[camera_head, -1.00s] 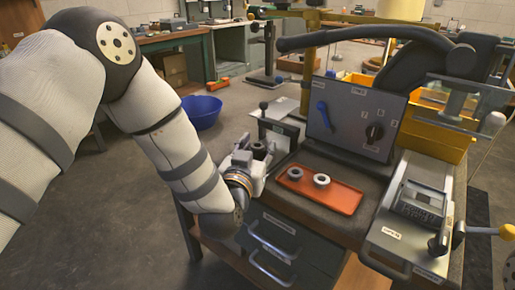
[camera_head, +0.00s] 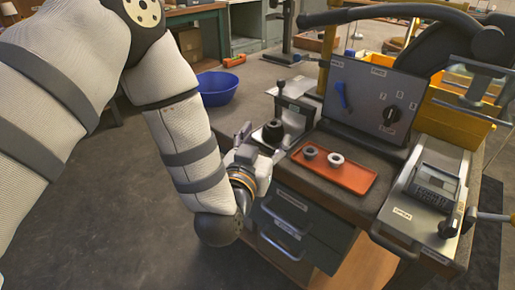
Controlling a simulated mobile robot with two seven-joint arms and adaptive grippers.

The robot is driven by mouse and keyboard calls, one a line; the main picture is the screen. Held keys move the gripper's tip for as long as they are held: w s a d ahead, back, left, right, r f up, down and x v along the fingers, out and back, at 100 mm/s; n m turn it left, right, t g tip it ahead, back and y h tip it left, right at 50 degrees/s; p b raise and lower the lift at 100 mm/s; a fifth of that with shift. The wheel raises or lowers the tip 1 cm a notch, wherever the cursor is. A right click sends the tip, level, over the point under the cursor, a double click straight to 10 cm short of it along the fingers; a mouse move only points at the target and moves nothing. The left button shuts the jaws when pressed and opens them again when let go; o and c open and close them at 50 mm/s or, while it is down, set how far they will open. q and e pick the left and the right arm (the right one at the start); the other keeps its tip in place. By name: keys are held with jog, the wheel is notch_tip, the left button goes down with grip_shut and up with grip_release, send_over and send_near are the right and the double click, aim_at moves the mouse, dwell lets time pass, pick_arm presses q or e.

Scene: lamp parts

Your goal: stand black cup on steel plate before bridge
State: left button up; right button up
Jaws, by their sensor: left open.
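The black cup (camera_head: 273,131) stands upright at the left end of the worktop, apparently on the steel plate (camera_head: 300,108), whose surface is partly hidden. My left gripper (camera_head: 259,145) is open, just in front and to the left of the cup. I cannot tell whether its fingers touch the cup. My right gripper is not in view.
An orange tray (camera_head: 358,182) holds a dark ring (camera_head: 310,152) and a paler ring (camera_head: 336,159). A grey panel (camera_head: 362,96) with a blue lever and black knob stands behind. A keypad device (camera_head: 440,185) is at right. A blue bowl (camera_head: 217,88) is at left.

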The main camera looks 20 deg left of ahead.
pick_arm(q)
jog(key=s, duration=0.6)
jog(key=s+a+f+g+h, duration=0.1)
jog(key=s+f+g, duration=0.5)
jog(key=f, duration=0.5)
jog(key=s+f+g+h, duration=0.1)
jog(key=s+f+g, duration=0.3)
jog(key=s+f, duration=0.6)
jog(key=s+a+f+g, duration=0.1)
jog(key=s+g, duration=0.2)
jog(key=s, duration=0.4)
jog(key=s+a+f+g+p, duration=0.1)
jog(key=s+a+f+g, duration=0.1)
jog(key=s, duration=0.6)
jog(key=s+a+f+g+y+p, duration=0.1)
jog(key=s+g, duration=0.3)
jog(key=s, duration=0.4)
jog(key=shift+s+a+f+g, duration=0.15)
jog(key=shift+a+f+g, duration=0.05)
jog(key=shift+f+g, duration=0.2)
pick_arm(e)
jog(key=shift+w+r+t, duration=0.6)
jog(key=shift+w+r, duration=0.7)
